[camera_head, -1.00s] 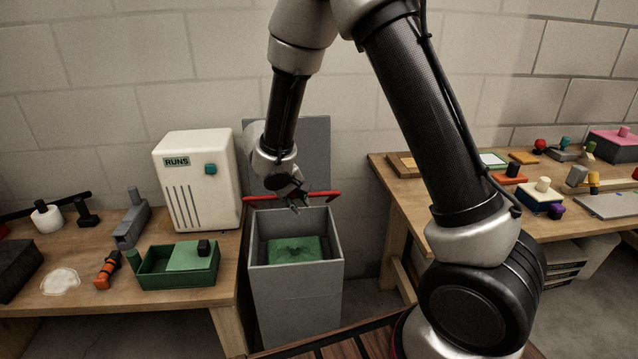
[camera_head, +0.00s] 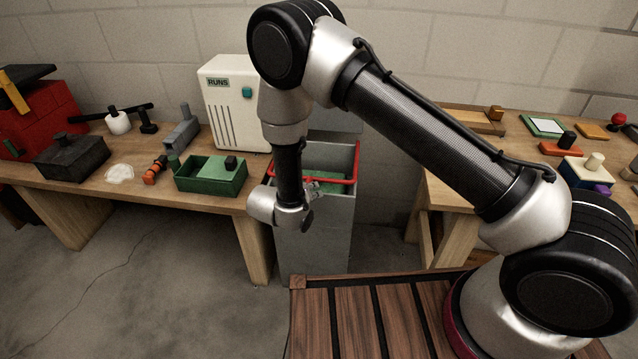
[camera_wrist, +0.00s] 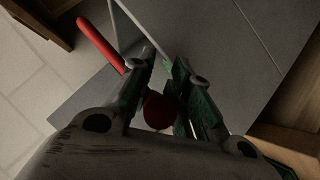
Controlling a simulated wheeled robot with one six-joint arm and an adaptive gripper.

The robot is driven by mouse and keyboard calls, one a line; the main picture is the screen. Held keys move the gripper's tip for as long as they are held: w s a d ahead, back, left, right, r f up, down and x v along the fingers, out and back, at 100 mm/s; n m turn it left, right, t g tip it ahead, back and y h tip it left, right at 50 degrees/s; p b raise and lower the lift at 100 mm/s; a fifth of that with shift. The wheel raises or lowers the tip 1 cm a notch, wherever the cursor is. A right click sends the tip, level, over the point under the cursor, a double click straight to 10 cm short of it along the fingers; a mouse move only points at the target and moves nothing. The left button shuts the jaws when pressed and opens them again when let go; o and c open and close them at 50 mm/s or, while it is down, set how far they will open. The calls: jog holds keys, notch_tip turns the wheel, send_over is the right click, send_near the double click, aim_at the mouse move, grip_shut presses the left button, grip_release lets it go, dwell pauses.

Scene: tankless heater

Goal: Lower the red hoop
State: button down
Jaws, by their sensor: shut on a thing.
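The red hoop (camera_head: 340,181) is at the open top of a tall grey bin (camera_head: 313,235). In the head view its front bar lies across the near side of the bin's mouth, and one side arm runs back along the right rim. My gripper (camera_head: 312,190) is at the hoop's front bar, partly hidden by my wrist. In the wrist view my gripper (camera_wrist: 163,75) is closed around a red part of the hoop (camera_wrist: 160,110), with another red length reaching to the upper left. Whether the hoop touches the rim is unclear.
Green material (camera_head: 328,186) shows inside the bin. A white heater box marked RUNS (camera_head: 235,105) and a green tray (camera_head: 212,176) stand on the left workbench (camera_head: 120,185). A right workbench (camera_head: 450,190) holds small objects. Open floor (camera_head: 150,285) lies at the front left.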

jog(key=shift+f, duration=0.25)
jog(key=shift+w, duration=0.1)
jog(key=c, duration=1.3)
grip_release()
jog(key=v, duration=1.2)
jog(key=shift+f, duration=0.15)
jog(key=shift+a, duration=0.15)
jog(key=shift+c, duration=0.3)
